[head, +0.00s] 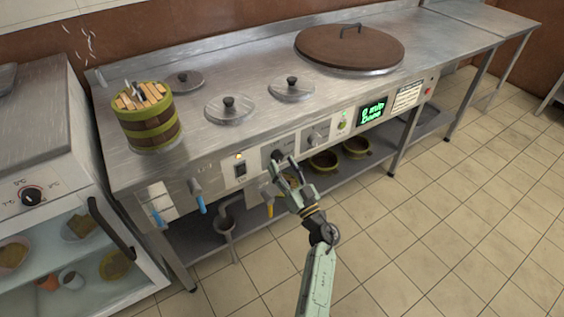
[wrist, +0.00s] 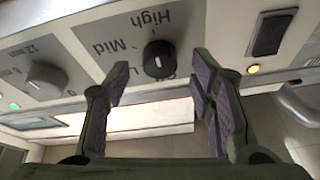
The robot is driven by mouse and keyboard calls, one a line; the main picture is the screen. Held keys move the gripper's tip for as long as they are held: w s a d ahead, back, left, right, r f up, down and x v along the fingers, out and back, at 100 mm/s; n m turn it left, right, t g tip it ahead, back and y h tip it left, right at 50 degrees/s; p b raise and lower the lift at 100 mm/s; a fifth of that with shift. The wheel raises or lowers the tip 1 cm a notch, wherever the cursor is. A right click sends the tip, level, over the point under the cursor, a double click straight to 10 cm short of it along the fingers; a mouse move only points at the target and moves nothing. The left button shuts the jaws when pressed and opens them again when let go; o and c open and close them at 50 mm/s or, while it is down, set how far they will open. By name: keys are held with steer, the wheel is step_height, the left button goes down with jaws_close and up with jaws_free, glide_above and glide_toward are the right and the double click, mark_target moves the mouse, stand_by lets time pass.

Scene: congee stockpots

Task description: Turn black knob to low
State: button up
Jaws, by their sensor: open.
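The black knob (wrist: 159,59) sits on a grey dial plate on the stove's front panel; it also shows in the head view (head: 277,154). In the wrist view the panel appears upside down, with High and Mid printed around the knob and a third label starting with L partly covered by the left finger. A small pale mark shows on the knob's face. My gripper (wrist: 160,80) is open, its fingers on either side of the knob's line and apart from it. In the head view my gripper (head: 287,168) is just in front of the panel at the knob.
A grey timer knob (wrist: 46,79) is beside the dial; a dark switch (wrist: 270,34) and lit amber lamp (wrist: 253,69) are on its other side. Yellow-handled (head: 269,209) and blue-handled (head: 198,204) taps stick out below the panel. The floor in front is clear.

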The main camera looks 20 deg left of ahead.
steer(key=shift+x, duration=0.75)
steer(key=shift+c, duration=0.4)
steer(key=c, duration=1.1)
